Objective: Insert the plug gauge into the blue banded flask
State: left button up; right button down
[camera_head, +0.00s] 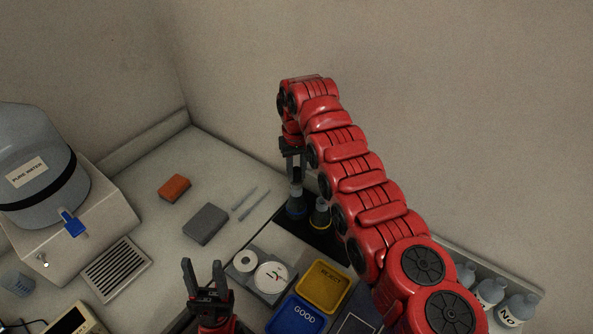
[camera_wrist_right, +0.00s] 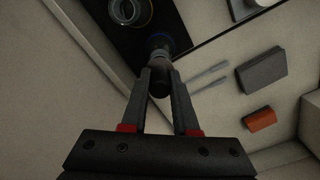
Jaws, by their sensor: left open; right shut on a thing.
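The blue banded flask (camera_head: 297,207) stands on a dark mat at the back of the bench; its rim also shows in the right wrist view (camera_wrist_right: 158,42). My right gripper (camera_head: 293,172) points down directly above it. In the right wrist view my right gripper (camera_wrist_right: 160,86) is shut on the plug gauge (camera_wrist_right: 160,80), a dark, short cylinder with a grey lower part. The gauge is lined up over the flask's neck. Whether its tip is inside the neck I cannot tell. My left gripper (camera_head: 206,279) is open and empty, at the front of the bench.
A yellow banded flask (camera_head: 320,218) stands close to the right of the blue one. A grey block (camera_head: 205,224), an orange block (camera_head: 174,188) and two thin rods (camera_head: 252,205) lie to the left. Yellow REJECT (camera_head: 324,287) and blue GOOD (camera_head: 296,315) trays are in front.

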aim_at(296, 169)
jog(key=shift+f+b, duration=0.55)
jog(key=shift+f, duration=0.5)
jog(key=shift+c, duration=0.6)
grip_release()
jog(key=shift+r, duration=0.1)
jog(key=shift+r+p, duration=0.5)
jog(key=shift+r, duration=3.4)
